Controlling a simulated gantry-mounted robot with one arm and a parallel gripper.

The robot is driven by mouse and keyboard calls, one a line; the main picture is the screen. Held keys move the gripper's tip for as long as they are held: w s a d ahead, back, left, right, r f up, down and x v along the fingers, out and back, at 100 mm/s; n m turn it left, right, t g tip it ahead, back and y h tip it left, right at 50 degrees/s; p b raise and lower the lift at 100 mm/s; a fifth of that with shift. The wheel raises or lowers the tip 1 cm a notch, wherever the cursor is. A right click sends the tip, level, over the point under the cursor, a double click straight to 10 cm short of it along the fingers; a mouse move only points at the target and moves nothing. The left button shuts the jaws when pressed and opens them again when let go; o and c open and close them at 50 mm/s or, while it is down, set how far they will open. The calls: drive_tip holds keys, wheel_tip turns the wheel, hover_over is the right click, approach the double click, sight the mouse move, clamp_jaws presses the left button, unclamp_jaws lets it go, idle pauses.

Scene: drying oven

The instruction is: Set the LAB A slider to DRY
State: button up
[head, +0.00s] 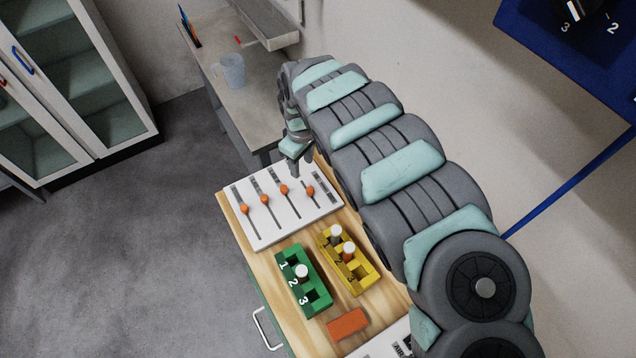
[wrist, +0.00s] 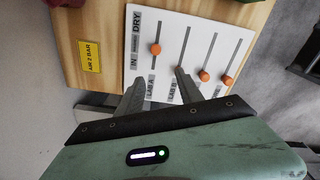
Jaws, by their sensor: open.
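The white slider panel (head: 262,228) lies on the wooden bench top; it also shows in the wrist view (wrist: 200,30). The LAB A slider has an orange knob (wrist: 156,48), which is the rightmost knob in the head view (head: 310,190). It sits around the middle of its slot, beside a small unreadable mark between the DRY label (wrist: 136,20) and the IN label (wrist: 134,62). My gripper (wrist: 158,78) is open and empty, its fingers either side of the LAB A slot line, short of the knob. In the head view my gripper (head: 299,170) is at the panel's far edge.
Other slider knobs (wrist: 204,77) (wrist: 228,79) stand to the right; the LAB B knob is mostly hidden by my right finger. A green numbered rack (head: 318,297), a yellow rack (head: 360,280) and an orange block (head: 347,324) lie on the near side of the bench.

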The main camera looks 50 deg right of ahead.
sight(310, 189)
drive_tip(key=shift+g, duration=0.3)
drive_tip(key=f, duration=0.3)
drive_tip(key=s+f, duration=0.1)
drive_tip(key=f, duration=0.2)
drive_tip(key=s+f, duration=0.1)
drive_tip(key=f, duration=0.2)
drive_tip(key=shift+d+f+b, duration=0.25)
drive_tip(key=shift+b, duration=0.05)
drive_tip(key=shift+d+f, duration=0.1)
drive_tip(key=shift+f, duration=0.45)
drive_tip(key=shift+c, duration=0.5)
clamp_jaws()
